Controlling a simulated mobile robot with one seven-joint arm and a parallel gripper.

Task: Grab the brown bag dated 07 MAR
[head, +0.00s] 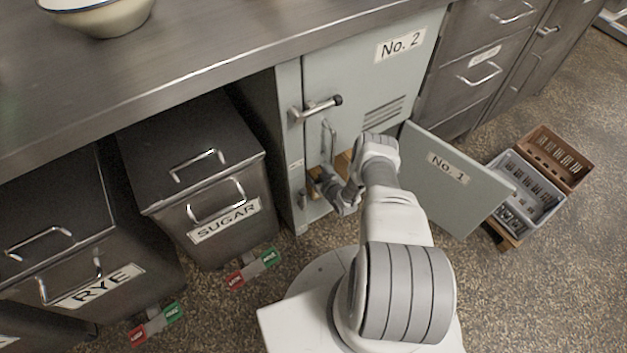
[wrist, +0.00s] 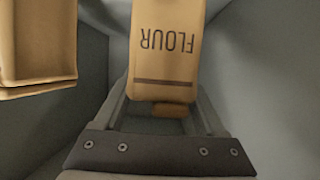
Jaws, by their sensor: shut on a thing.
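A brown paper bag (wrist: 166,50) printed FLOUR, upside down in the wrist view, stands between the fingers of my gripper (wrist: 164,92). My gripper is shut on this bag. A dark stripe crosses the bag below the word; I can read no date on it. A second brown bag (wrist: 38,45) is at the upper left of the wrist view, apart from my gripper, with no print visible. In the head view my gripper (head: 326,182) reaches into the low compartment behind the open No. 1 door (head: 455,177), and my arm hides most of the inside.
The closed No. 2 door (head: 365,75) is above the compartment. Grey walls are close on both sides in the wrist view. A SUGAR bin (head: 190,165) and a RYE bin (head: 60,225) stand left. Crates (head: 530,185) sit on the floor at right.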

